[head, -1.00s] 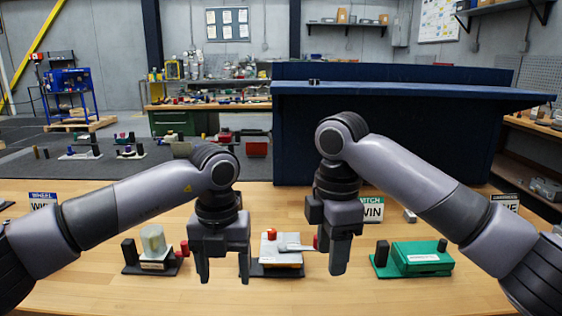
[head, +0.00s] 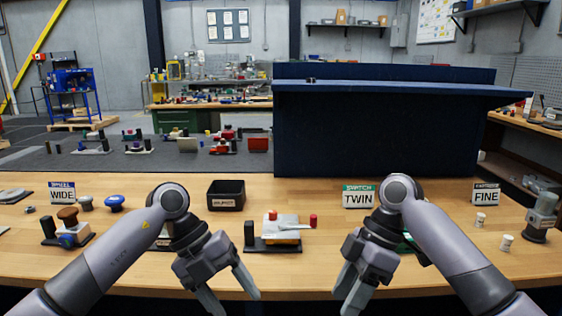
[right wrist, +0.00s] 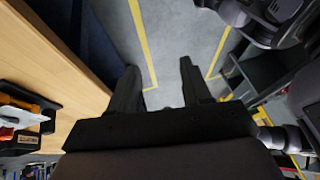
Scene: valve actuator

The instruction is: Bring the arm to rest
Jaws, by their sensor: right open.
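My left gripper (head: 232,294) is open and empty in the head view, low at the table's front edge. My right gripper (head: 345,296) is open and empty at the front edge too, right of the middle. Its two fingers (right wrist: 160,85) stand apart in the right wrist view, with grey floor beyond them. A fixture with a white and orange block, red knobs and a grey lever (head: 284,229) stands on the table between and behind the grippers; neither touches it. A green fixture (head: 412,244) is mostly hidden behind my right arm.
The wooden table (head: 320,185) holds a black bin (head: 226,194), WIDE (head: 62,193), TWIN (head: 358,197) and FINE (head: 486,194) signs, a brown-knobbed fixture (head: 68,228), blue-topped knobs and small white parts (head: 506,243). A dark blue panel (head: 375,130) rises behind. Clear floor shows beside the table edge.

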